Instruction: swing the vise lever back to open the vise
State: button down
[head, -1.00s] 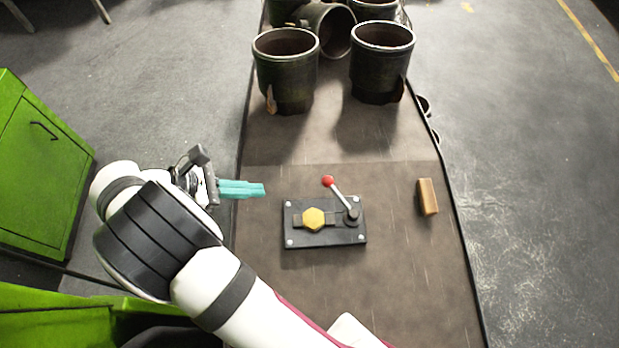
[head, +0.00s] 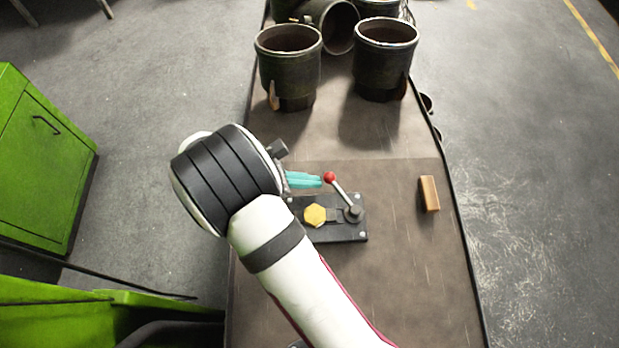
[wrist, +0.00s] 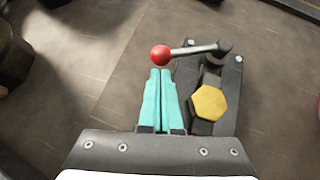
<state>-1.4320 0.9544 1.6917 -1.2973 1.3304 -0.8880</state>
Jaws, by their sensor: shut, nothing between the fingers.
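The vise (head: 347,229) is a dark plate with bolts at its corners, flat on the bench. A yellow hexagonal piece (head: 314,215) sits in it. The vise lever (head: 342,193) is a metal rod with a red ball knob (head: 330,178), running from a dark pivot (head: 353,213) up and left. My gripper (head: 321,181) has teal fingers, shut and empty, with the tips just left of the red knob. In the wrist view the fingertips (wrist: 160,72) lie right at the red knob (wrist: 160,55); I cannot tell whether they touch it.
A brown block (head: 429,194) lies on the bench (head: 400,270) to the right of the vise. Several large dark metal cups (head: 385,60) stand at the bench's far end. A green cabinet (head: 45,160) stands on the floor at left. The bench right of the vise is mostly clear.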

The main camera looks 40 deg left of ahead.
jog(key=shift+w, duration=0.1)
jog(key=shift+w+m+h, duration=0.3)
jog(key=shift+m, duration=0.1)
jog(key=shift+g, duration=0.3)
jog(key=shift+w+a+m+g+h, duration=0.1)
jog(key=shift+w+m+g+h, duration=0.45)
jog(key=shift+w+m, duration=0.5)
jog(key=w+m+g+h, duration=0.1)
jog(key=w+m, duration=0.1)
jog(key=w+d+m+g+h, duration=0.1)
jog(key=w+m+g, duration=0.1)
jog(key=shift+w+d+m, duration=0.1)
jog(key=shift+m, duration=0.15)
jog(key=w+d, duration=0.2)
jog(key=w, duration=0.1)
jog(key=shift+g+h, duration=0.25)
jog(key=shift+h, duration=0.1)
jog(key=shift+w+d+m+g, duration=0.4)
jog(key=shift+d+m, duration=0.15)
jog(key=shift+m, duration=0.15)
jog(key=shift+w+d, duration=0.6)
jog(key=shift+d, duration=0.35)
jog(key=shift+d, duration=0.1)
